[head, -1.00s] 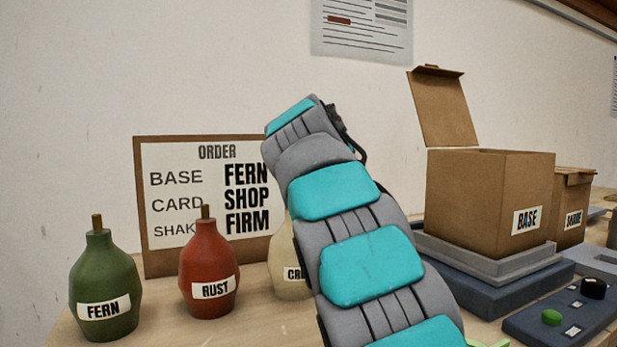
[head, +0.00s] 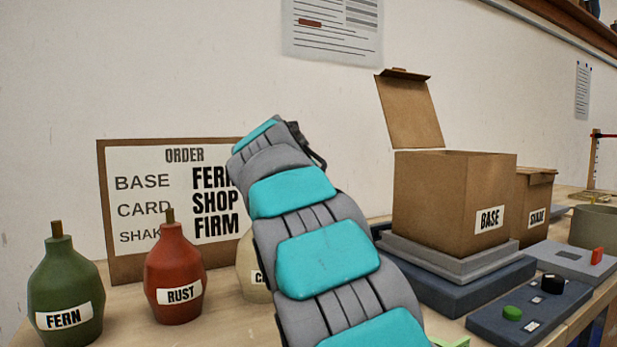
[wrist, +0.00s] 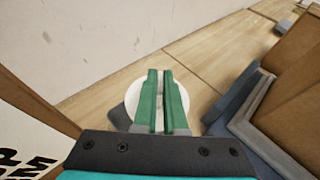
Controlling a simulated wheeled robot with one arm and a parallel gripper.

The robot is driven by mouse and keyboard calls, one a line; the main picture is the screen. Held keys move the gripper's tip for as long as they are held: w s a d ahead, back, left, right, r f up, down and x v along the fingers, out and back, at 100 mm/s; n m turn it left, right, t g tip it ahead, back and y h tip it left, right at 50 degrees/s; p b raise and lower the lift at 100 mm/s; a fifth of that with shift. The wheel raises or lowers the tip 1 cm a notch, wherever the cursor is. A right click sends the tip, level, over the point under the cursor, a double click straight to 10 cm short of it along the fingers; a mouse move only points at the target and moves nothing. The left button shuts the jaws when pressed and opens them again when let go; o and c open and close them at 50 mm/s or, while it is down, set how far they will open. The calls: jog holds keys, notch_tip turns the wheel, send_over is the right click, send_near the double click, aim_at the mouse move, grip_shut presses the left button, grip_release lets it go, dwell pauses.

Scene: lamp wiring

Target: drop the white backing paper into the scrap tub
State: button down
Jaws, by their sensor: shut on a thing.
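The white backing paper (wrist: 137,97) shows in the wrist view as a pale round sheet, partly covered by the green fingers. My gripper (wrist: 160,74) is shut on it, with a thin slit between the fingers. In the head view my arm hides the gripper and the paper. A grey-green round tub (head: 594,228) stands at the right edge of the head view, partly cut off. It looks like the scrap tub, but no label shows, and its inside is hidden.
An open BASE carton (head: 450,200) stands on a grey stepped stand, with a SHADE carton (head: 534,205) beside it. A control panel (head: 530,307) lies in front. FERN (head: 64,290) and RUST (head: 174,275) bottles and an order board (head: 120,170) are at left.

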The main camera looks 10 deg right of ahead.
jog(key=shift+f+b, duration=0.4)
jog(key=shift+f, duration=0.5)
jog(key=shift+f+b, duration=0.6)
jog(key=shift+b, duration=0.6)
jog(key=c, duration=0.9)
grip_release()
jog(key=v, duration=0.8)
jog(key=shift+d, duration=0.1)
